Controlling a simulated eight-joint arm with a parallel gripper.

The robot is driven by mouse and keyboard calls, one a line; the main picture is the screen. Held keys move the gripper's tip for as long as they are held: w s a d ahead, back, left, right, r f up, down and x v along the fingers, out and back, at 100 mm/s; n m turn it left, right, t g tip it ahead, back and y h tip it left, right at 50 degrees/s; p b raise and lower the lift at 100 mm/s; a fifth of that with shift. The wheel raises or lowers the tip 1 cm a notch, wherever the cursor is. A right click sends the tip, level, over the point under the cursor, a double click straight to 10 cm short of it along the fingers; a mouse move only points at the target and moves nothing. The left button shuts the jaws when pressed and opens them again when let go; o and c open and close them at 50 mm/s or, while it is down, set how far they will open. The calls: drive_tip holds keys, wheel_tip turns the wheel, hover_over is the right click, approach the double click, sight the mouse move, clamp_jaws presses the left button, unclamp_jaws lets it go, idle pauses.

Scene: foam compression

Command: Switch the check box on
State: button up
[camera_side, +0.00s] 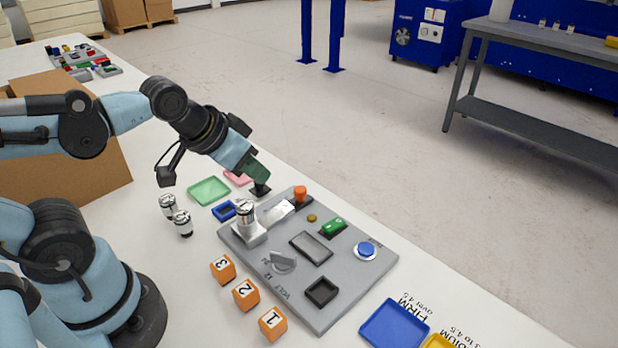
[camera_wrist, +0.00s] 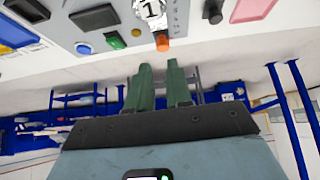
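The check box (camera_side: 352,289) is a grey panel on the white table; part of it also shows at the top of the wrist view (camera_wrist: 140,44). In the wrist view the green switch (camera_wrist: 115,40) and orange end (camera_wrist: 162,43) lie beyond my fingertips. My gripper (camera_wrist: 159,66) is empty, its green fingers slightly apart, above the table beyond the panel's far left edge.
A white cylinder (camera_side: 245,211) stands in a holder on the panel; two more (camera_side: 175,214) stand left. Numbered orange cubes (camera_side: 246,294) line the near side. A green tray (camera_side: 208,191), a small black object (camera_side: 260,190) and a blue tray (camera_side: 394,327) lie nearby.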

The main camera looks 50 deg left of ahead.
drive_tip(key=o, duration=0.5)
drive_tip(key=w+d+g, duration=0.1)
drive_tip(key=w+d+r+g, duration=0.1)
drive_tip(key=w, duration=0.1)
drive_tip(key=w+d+r+g, duration=0.1)
drive_tip(key=w+d, duration=0.1)
drive_tip(key=shift+r, duration=0.2)
drive_tip(key=g, duration=0.4)
hover_over(334, 223)
drive_tip(key=f, duration=0.2)
wheel_tip(334, 223, down, 12)
drive_tip(key=shift+r, duration=0.1)
